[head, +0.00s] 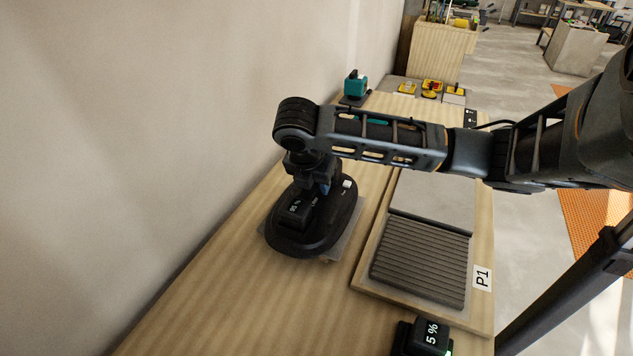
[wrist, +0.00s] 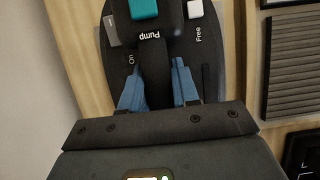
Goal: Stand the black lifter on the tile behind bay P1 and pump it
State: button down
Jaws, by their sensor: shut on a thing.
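The black lifter (head: 290,240) is upright over a grey tile (head: 349,240), which lies on the bench between the wall and bay P1. The tile's edges show around the lifter's base; I cannot tell if the base fully touches it. My gripper (head: 318,182) is above the lifter, shut on its handle. In the wrist view the gripper's blue fingers (wrist: 158,90) flank the black handle (wrist: 153,72) marked "Pump". A teal part (wrist: 143,9), a white button (wrist: 195,9) by "Free" and a grey button (wrist: 111,30) show. Bay P1 (head: 481,278) is to the right.
The bay holds a ribbed grey panel (head: 422,260) and a smooth slab (head: 437,199). A black device reading "5 %" (head: 430,335) stands at the front. A teal tool (head: 355,84) and yellow items (head: 431,86) are farther back. The wall is close on the left; the front-left bench is clear.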

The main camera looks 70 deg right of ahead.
jog(key=shift+f, duration=0.35)
dwell(0.6)
jog(key=c, duration=0.8)
grip_release()
jog(key=shift+o, duration=0.2)
jog(key=shift+v, duration=3.9)
